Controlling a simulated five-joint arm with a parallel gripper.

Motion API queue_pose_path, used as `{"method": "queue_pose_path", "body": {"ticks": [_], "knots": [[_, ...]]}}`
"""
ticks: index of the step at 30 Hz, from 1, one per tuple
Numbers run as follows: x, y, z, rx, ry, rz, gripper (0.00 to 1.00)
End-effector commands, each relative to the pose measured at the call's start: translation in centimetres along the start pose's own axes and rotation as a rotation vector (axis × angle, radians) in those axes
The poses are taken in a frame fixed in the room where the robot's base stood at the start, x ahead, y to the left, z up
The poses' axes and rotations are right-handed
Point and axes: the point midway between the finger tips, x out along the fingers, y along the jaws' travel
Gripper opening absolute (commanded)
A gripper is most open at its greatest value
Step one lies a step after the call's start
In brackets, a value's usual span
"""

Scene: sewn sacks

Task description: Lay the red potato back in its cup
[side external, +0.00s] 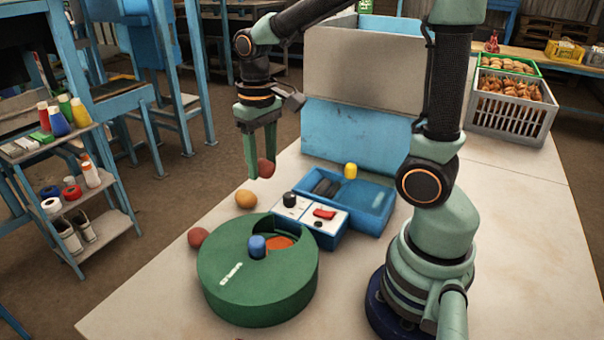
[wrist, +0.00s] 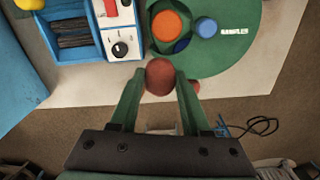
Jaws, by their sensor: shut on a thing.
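My gripper (side external: 261,174) is shut on a red potato (side external: 266,168) and holds it above the table, behind the green drum. In the wrist view the potato (wrist: 160,77) sits between the two green fingertips. The round green drum (side external: 245,295) marked "SAMPLER" has a blue knob (side external: 257,246) and a cut-out in its lid. A round orange thing (side external: 279,243) shows in the cut-out; it is also in the wrist view (wrist: 167,26), with a dark blue round part (wrist: 182,45) beside it. I cannot tell which is the cup.
A second red potato (side external: 198,238) lies left of the drum, and a yellowish one (side external: 246,199) behind it. A control box (side external: 311,215) with a black dial and red switch, and a blue tray (side external: 368,205), stand right of the gripper.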

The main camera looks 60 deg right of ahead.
Motion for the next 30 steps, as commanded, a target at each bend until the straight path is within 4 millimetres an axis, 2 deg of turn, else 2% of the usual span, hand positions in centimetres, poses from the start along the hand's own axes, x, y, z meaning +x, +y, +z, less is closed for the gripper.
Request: {"method": "queue_pose_path", "body": {"ticks": [7, 12, 15, 21, 30], "knots": [[-2.3, 7.5, -0.5, 0.618, 0.005, -0.001, 0.0], [-3.8, 12.4, 0.2, 1.048, 0.004, -0.002, 0.0], [-4.5, 14.7, 0.8, 1.247, 0.002, -0.001, 0.0], [-5.3, 17.1, 1.7, 1.48, 0.001, -0.001, 0.0], [-5.5, 17.5, 1.9, 1.523, 0.001, -0.001, 0.0]]}}
